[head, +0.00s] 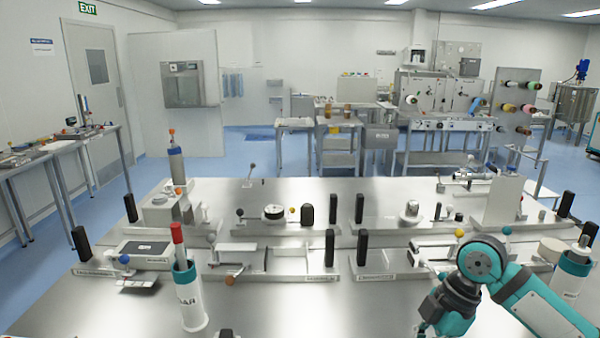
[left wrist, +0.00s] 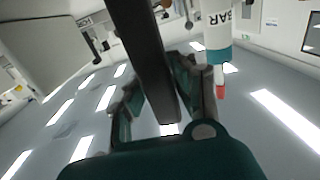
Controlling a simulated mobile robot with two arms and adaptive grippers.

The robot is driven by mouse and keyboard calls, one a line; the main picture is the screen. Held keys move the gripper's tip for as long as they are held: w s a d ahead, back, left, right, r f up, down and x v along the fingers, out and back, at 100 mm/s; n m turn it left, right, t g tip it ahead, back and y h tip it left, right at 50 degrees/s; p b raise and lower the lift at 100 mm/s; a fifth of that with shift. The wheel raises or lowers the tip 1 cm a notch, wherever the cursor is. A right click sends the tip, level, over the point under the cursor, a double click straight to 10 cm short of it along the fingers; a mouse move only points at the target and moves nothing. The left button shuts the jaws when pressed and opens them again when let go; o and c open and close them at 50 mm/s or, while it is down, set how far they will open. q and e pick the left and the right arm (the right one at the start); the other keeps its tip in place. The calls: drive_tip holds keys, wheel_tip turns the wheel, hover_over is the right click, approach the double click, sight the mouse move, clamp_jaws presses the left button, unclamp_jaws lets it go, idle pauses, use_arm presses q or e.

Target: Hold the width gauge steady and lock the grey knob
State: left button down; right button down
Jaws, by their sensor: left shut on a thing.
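In the left wrist view my left gripper (left wrist: 170,110) is shut on a long black bar-like handle (left wrist: 145,50), which runs between its fingers. The view is tilted, and what the handle belongs to is hidden. The left gripper does not show clearly in the head view. A small grey ball knob (head: 211,237) stands on a metal fixture (head: 240,247) left of the middle of the steel table. I cannot tell which fixture is the width gauge. My right arm comes in from the right, and its dark end (head: 440,308) hangs over the table's front right; its fingertips are hidden.
A white cylinder with a teal band and red top (head: 190,295) stands at the front left; it also shows in the left wrist view (left wrist: 216,30). Several fixtures with black upright handles (head: 330,247) fill the steel table (head: 310,310). Its front middle is clear.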

use_arm(q)
drive_tip(key=c, duration=1)
unclamp_jaws()
drive_tip(key=shift+f, duration=0.15)
drive_tip(key=shift+r, duration=0.2)
wheel_tip(320, 180, up, 10)
drive_tip(key=shift+w+f, duration=0.1)
